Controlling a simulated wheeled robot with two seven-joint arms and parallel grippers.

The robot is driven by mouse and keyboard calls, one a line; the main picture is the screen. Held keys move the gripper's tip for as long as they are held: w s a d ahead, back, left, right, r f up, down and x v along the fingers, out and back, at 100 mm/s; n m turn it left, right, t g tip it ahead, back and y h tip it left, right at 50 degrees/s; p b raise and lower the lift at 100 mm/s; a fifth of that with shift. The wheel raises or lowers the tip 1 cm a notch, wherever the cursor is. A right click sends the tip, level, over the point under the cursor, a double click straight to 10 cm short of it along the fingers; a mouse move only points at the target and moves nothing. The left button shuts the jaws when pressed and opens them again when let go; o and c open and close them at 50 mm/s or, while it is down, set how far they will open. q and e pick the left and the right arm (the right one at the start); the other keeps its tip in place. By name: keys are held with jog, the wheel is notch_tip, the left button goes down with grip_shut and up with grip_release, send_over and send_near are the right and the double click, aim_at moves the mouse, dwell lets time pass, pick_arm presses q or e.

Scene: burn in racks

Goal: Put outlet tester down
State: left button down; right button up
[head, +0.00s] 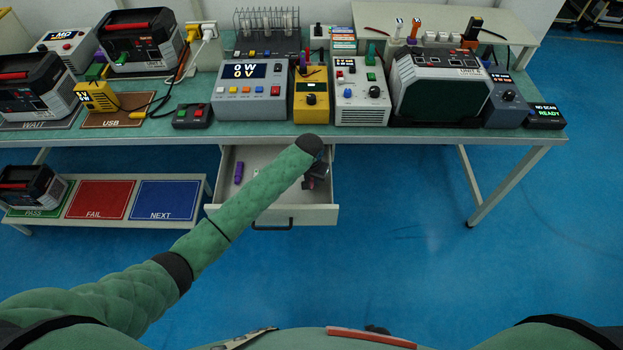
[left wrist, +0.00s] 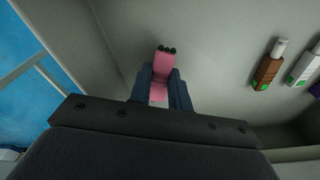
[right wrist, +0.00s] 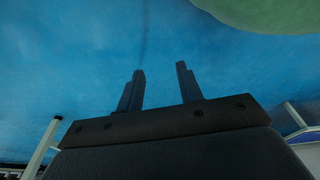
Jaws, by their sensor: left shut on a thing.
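The pink outlet tester (left wrist: 161,68) shows in the left wrist view, with dark tips at its far end. My left gripper (left wrist: 164,86) is shut on it, one finger on each side. In the head view my left gripper (head: 318,172) is down at the right part of the open drawer (head: 322,215), mostly behind my forearm's end. The tester itself is not clear there. The left wrist view shows the drawer's pale floor and wall around the tester; I cannot tell whether it touches them. My right gripper (right wrist: 158,90) is open and empty above the blue floor.
In the left wrist view, a brown device (left wrist: 268,70) and a white device (left wrist: 303,68) lie to the right inside the drawer. A purple item (head: 239,172) lies at the drawer's left. The workbench (head: 400,138) above is crowded with instruments.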

pick_arm(q)
jog(key=shift+f, duration=0.65)
pick_arm(e)
jog(key=shift+s+d+f, duration=0.2)
jog(key=shift+s+f, duration=0.1)
jog(key=shift+f, duration=0.05)
pick_arm(q)
jog(key=shift+f, duration=0.1)
jog(key=c, duration=1.3)
grip_release()
pick_arm(e)
jog(key=shift+s+d, duration=0.1)
jog(key=shift+d, duration=0.05)
pick_arm(q)
jog(key=shift+r, duration=0.35)
notch_tip(320, 180, up, 11)
jog(key=s+b, duration=0.1)
jog(key=b, duration=0.1)
jog(key=shift+s+a+r+b, duration=0.2)
jog(key=shift+a+b, duration=0.1)
jog(key=shift+b, duration=0.1)
pick_arm(e)
jog(key=w+a+r, duration=0.2)
jog(key=w+r, duration=0.1)
jog(key=r, duration=0.2)
jog(key=shift+a+r, duration=0.2)
jog(key=shift+a, duration=0.15)
